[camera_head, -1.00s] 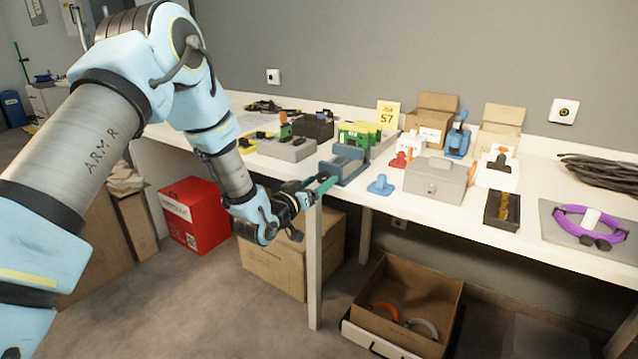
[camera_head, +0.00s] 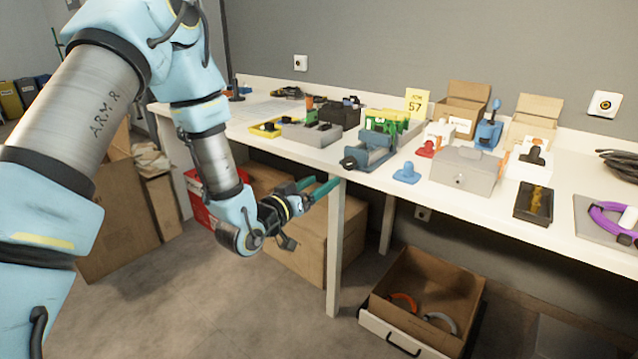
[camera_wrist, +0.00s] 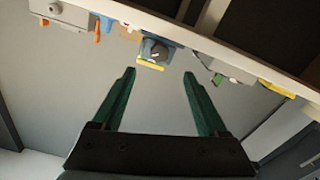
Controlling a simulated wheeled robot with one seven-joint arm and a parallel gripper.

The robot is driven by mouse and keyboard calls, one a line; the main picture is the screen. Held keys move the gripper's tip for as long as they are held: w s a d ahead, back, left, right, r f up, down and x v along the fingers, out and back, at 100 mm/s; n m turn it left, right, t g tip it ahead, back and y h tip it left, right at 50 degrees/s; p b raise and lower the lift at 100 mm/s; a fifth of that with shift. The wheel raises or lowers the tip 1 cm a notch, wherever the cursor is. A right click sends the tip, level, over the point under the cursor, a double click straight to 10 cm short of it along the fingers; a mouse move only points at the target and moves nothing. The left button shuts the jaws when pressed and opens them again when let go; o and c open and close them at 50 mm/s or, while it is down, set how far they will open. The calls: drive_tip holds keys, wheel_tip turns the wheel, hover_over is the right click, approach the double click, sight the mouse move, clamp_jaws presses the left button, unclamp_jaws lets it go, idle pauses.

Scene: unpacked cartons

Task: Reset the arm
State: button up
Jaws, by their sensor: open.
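My gripper (camera_head: 321,188) is open and empty, with two green fingers. In the head view it hangs in front of the table's front edge, a little below the table top and apart from it. My arm comes in from the left and bends down to it. In the wrist view my gripper (camera_wrist: 160,80) shows its fingers spread wide with nothing between them. The wrist picture shows the table's things upside down along its top edge, beyond the fingertips.
The white table (camera_head: 457,207) holds a blue-grey vise (camera_head: 372,152), a grey metal box (camera_head: 463,172), a blue piece (camera_head: 406,173) and a black tray (camera_head: 534,206). Below stand cardboard cartons and an open carton (camera_head: 373,305) holding rings. Floor (camera_head: 215,300) in front is clear.

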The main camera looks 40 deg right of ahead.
drive_tip(key=w+a+n+t+y, duration=0.2)
drive_tip(key=w+a+y, duration=0.4)
drive_tip(key=a, duration=0.4)
drive_tip(key=w+a+n+t+y, duration=0.15)
drive_tip(key=w+a+y, duration=0.25)
drive_tip(key=w+a, duration=0.5)
drive_tip(key=s+a+n+g+y, duration=0.1)
drive_tip(key=s+a+n+y, duration=0.2)
drive_tip(key=a, duration=0.9)
drive_tip(key=s+a+r+n+g+y, duration=0.1)
drive_tip(key=s+a+n+g+y, duration=0.1)
drive_tip(key=s+a, duration=0.45)
drive_tip(key=s+a+r+n+g+y, duration=0.1)
drive_tip(key=s+a+n+g+y, duration=0.2)
drive_tip(key=a, duration=0.7)
wheel_tip(320, 180, up, 14)
drive_tip(key=s+p, duration=0.2)
drive_tip(key=p, duration=1.2)
drive_tip(key=shift+a+m+h, duration=0.15)
drive_tip(key=shift+m+h, duration=0.2)
drive_tip(key=shift+h, duration=0.05)
